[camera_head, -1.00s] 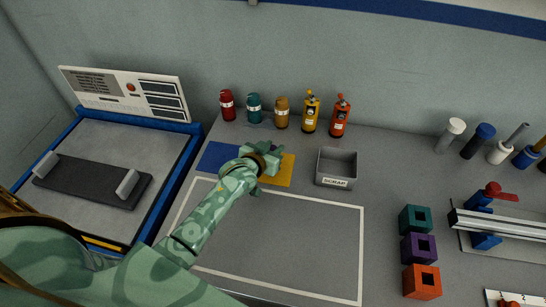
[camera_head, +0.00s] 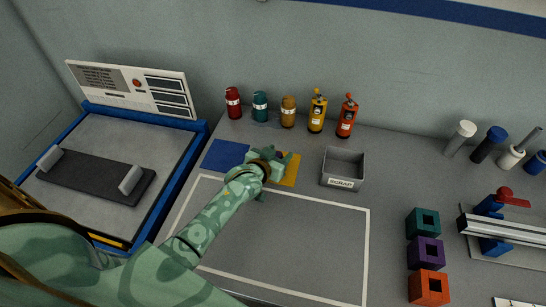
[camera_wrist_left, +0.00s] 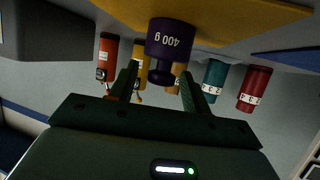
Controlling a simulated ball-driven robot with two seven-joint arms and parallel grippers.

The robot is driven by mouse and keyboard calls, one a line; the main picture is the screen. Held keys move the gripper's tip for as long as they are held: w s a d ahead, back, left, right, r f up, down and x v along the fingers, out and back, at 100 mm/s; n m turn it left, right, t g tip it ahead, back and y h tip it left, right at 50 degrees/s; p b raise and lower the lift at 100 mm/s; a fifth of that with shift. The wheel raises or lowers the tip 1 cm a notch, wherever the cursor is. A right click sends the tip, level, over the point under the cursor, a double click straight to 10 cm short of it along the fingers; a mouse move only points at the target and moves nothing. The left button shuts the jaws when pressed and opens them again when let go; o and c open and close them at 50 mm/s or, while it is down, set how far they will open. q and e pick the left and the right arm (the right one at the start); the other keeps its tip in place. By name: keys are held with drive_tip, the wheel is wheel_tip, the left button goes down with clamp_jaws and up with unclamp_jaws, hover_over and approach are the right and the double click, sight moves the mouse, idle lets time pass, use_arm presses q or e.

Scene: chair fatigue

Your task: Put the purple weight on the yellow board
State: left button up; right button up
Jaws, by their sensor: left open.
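The purple weight (camera_wrist_left: 172,40), marked 400 g, stands on the yellow board (camera_wrist_left: 235,14) in the left wrist view, which shows the scene upside down. Its narrow knob points toward my left gripper (camera_wrist_left: 157,82). The fingers are open, one on each side of the knob's line, and do not grip the weight. In the head view my left gripper (camera_head: 269,169) is over the yellow board (camera_head: 291,172) and covers part of it. My right gripper is not in view.
A blue board (camera_head: 222,154) lies left of the yellow one. Several bottles, among them a red one (camera_head: 233,103) and a yellow one (camera_head: 317,111), stand behind. A scrap bin (camera_head: 343,168) is to the right. The white-outlined area (camera_head: 290,240) in front is clear.

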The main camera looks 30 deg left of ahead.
use_arm(q)
drive_tip(key=p+v, duration=0.3)
drive_tip(key=v, duration=0.9)
drive_tip(key=shift+p, duration=0.4)
